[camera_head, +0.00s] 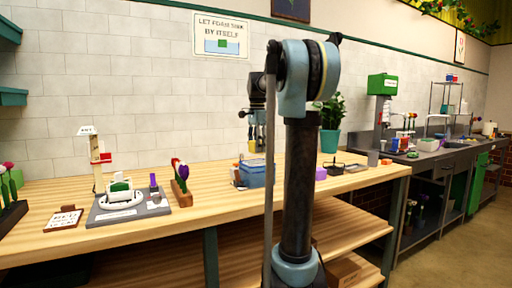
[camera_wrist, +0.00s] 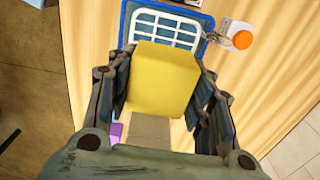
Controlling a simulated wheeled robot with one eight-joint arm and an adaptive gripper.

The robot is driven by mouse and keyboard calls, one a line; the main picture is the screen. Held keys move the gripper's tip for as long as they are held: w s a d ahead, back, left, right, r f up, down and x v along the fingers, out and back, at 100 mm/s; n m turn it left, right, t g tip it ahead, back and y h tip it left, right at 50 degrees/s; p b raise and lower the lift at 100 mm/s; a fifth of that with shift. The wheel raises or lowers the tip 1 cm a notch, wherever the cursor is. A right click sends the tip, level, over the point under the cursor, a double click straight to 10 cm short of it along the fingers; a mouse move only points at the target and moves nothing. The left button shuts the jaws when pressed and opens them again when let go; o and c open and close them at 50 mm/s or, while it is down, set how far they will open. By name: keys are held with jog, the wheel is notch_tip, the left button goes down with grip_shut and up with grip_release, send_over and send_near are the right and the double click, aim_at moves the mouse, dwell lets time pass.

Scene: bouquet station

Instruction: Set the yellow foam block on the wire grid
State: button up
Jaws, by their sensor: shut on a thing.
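The yellow foam block (camera_wrist: 162,78) is held between the two fingers of my gripper (camera_wrist: 163,88), which is shut on it. In the head view the block (camera_head: 252,146) hangs below my gripper, above the blue tub (camera_head: 257,175). The white wire grid (camera_wrist: 166,27) shows in the wrist view inside the blue tub's rim (camera_wrist: 125,22). The block covers the near part of the grid from this view. It looks apart from the grid, with a gap in the head view. My arm stands in front of part of the counter.
A bottle with an orange cap (camera_wrist: 242,39) stands beside the tub. A potted plant (camera_head: 330,125) stands behind. Bare wood lies between.

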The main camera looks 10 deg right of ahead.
aim_at(255, 153)
jog(key=shift+a+f, duration=0.35)
jog(key=shift+f, duration=1.6)
jog(key=shift+s, duration=0.1)
jog(key=o, duration=0.8)
jog(key=shift+o, duration=0.2)
jog(key=o, duration=0.4)
jog(key=shift+c, duration=0.2)
jog(key=shift+r, duration=0.1)
jog(key=shift+r, duration=3.4)
